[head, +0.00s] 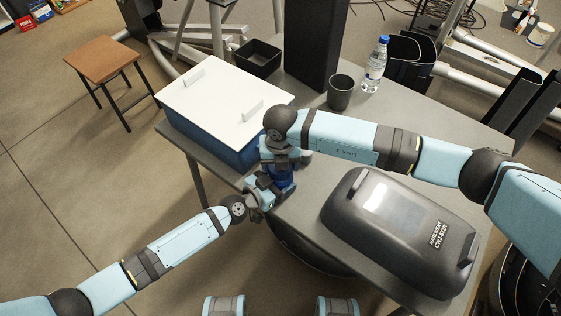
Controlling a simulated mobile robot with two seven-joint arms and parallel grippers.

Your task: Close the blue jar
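The blue jar (284,181) stands near the left front edge of the grey table and is mostly hidden by my grippers. Only patches of its dark blue side show, and I cannot make out its rim or a lid. My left gripper (264,190) comes in from the lower left and is at the jar's side, touching or very close to it. My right gripper (284,160) is just above the jar, pointing down, with its fingers hidden behind its own wrist. The frame does not show whether either gripper is open or shut.
A blue box with a white lid (222,98) stands behind the jar on the grey table (310,212). A dark case (400,230) lies to the right. A dark cup (340,92), a water bottle (376,66) and a black bin (257,58) stand farther back.

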